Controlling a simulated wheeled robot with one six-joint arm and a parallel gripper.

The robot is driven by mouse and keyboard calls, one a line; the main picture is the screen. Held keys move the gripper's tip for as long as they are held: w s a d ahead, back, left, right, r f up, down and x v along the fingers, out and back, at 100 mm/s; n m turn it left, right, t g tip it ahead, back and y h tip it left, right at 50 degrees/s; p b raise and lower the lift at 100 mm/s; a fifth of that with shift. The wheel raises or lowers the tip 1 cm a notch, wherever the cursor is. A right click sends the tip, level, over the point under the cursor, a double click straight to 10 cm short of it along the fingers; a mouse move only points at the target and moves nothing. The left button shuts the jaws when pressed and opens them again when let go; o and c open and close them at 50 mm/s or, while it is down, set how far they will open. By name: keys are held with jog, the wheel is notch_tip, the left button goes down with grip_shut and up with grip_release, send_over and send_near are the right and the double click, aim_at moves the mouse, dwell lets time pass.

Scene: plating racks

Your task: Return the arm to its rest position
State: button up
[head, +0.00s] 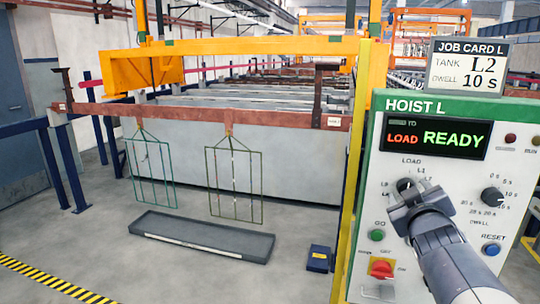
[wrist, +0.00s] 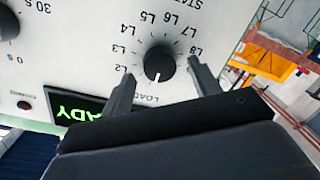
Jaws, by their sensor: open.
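My gripper (head: 408,190) is in front of the hoist panel (head: 378,125), at the upper left selector knob in the head view. In the wrist view, my gripper's two fingers (wrist: 161,73) are apart, one on each side of the black station knob (wrist: 160,60). I see no clear contact with the knob. Its white mark points toward the LOAD label. The arm (head: 455,255) reaches in from the lower right and hides part of the panel. The display (head: 436,138) reads "LOAD" and "READY".
A job card (head: 468,68) above the panel reads tank L2, dwell 10 s. The dwell knob (head: 492,197), green GO button (head: 376,235), red switch (head: 382,268) and blue RESET button (head: 491,249) surround my arm. Racks hang over a grey tray (head: 200,238) at left.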

jog(key=shift+s+a+f+m+t+p, duration=0.15)
jog(key=shift+s+m+p, duration=0.45)
jog(key=shift+m+p, duration=1.35)
jog(key=shift+s+r+m+t+p, duration=0.15)
jog(key=shift+s+m+p, duration=0.45)
jog(key=shift+m+p, duration=1.4)
jog(key=shift+s+a+f+m+t+p, duration=0.15)
jog(key=shift+s+m+p, duration=0.45)
jog(key=shift+m+p, duration=1.35)
jog(key=shift+d, duration=0.1)
